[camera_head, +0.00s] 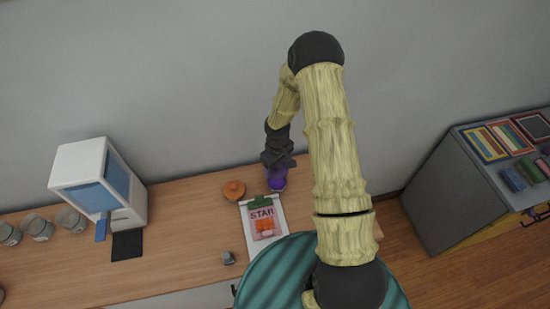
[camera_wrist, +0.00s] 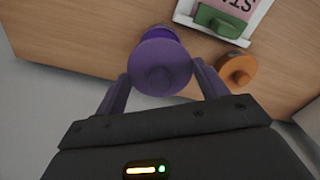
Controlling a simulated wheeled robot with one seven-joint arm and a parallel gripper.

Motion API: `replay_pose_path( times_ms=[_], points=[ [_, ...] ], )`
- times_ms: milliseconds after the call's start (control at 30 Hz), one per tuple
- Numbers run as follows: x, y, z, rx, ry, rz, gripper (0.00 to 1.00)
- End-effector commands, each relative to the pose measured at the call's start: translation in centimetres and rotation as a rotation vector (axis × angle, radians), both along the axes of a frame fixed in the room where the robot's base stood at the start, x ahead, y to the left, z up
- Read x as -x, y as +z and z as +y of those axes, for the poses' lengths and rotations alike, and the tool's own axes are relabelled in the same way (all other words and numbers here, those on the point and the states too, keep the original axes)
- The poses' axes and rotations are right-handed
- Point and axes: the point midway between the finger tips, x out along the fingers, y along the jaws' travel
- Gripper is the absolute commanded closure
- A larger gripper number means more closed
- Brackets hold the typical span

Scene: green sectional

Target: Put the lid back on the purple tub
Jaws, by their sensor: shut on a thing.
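A purple lid (camera_wrist: 160,58) with a round knob in its middle faces the camera in the wrist view. My gripper (camera_wrist: 160,68) has one finger on each side of the lid and is shut on it. The deeper purple tub (camera_wrist: 152,32) shows just past the lid, partly hidden by it. They overlap in view, and I cannot tell if the lid touches or sits on the tub's rim. In the head view, my gripper (camera_head: 278,163) points down over the purple tub (camera_head: 277,183) near the back of the wooden counter.
An orange round knobbed object (camera_head: 234,190) stands left of the tub. A clipboard (camera_head: 263,222) with a STAR sheet lies in front. A white machine (camera_head: 98,180) and several glass jars (camera_head: 38,227) are farther left. The wall (camera_head: 180,80) is close behind.

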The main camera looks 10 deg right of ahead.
Motion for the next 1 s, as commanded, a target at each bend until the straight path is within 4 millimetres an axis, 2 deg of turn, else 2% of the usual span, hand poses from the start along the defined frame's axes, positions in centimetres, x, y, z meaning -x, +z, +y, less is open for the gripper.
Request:
replay_pose_path(
  times_ms=[467,1000],
  points=[
    [0.0,-0.5,0.0,0.0,0.0,0.0,0.49],
    [0.0,-4.6,0.0,0.001,0.0,0.001,0.49]
  ],
)
